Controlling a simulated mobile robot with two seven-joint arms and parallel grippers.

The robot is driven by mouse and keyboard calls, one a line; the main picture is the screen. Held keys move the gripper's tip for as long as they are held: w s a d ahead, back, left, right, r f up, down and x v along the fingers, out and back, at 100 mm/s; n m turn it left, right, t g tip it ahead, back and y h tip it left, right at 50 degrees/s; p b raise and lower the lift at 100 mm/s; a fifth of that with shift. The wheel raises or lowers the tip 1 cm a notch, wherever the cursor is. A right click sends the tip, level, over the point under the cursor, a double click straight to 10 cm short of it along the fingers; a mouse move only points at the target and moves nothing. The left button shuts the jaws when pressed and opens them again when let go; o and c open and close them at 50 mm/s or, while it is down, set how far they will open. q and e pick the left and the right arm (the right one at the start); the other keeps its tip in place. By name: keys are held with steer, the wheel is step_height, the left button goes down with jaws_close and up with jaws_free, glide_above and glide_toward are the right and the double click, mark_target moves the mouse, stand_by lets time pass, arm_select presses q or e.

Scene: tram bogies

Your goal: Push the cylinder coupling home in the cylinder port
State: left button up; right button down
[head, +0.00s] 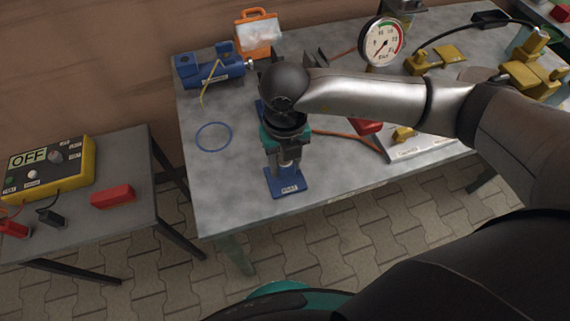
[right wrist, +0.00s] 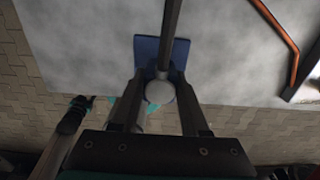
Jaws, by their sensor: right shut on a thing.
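My right gripper (head: 286,163) points down above a small blue plate (head: 287,186) with a white label at the table's front edge. It is shut on a pale grey round piece, the likely coupling (right wrist: 160,92), which shows between the fingers in the right wrist view. A dark bar (right wrist: 171,35) runs from this piece over the blue plate (right wrist: 180,50). I cannot tell whether the piece touches the plate. A blue cylinder (head: 205,69) with a metal end and yellow cord lies at the back left. I cannot make out its port. My left gripper is not seen.
A blue ring (head: 213,137) lies on the grey table (head: 225,175). A gauge (head: 382,42), an orange case (head: 258,33) and brass-yellow fittings (head: 437,58) stand behind. An orange hose (head: 345,136) runs right of my gripper. A side table carries an OFF box (head: 48,167) and a red block (head: 112,196).

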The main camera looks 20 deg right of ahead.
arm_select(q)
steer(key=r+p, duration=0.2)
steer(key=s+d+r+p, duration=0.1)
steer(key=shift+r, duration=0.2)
arm_select(e)
step_height(320, 180, up, 18)
steer(key=d+n, duration=0.1)
steer(key=n, duration=1.1)
steer(key=d+r+n, duration=0.1)
steer(key=d+n, duration=0.1)
steer(key=n, duration=0.9)
steer(key=d+r+n, duration=0.1)
steer(key=d+n, duration=0.1)
steer(key=n, duration=1)
steer(key=shift+s+d+n, duration=0.15)
steer(key=shift+d+n, duration=0.1)
steer(key=shift+n, duration=0.05)
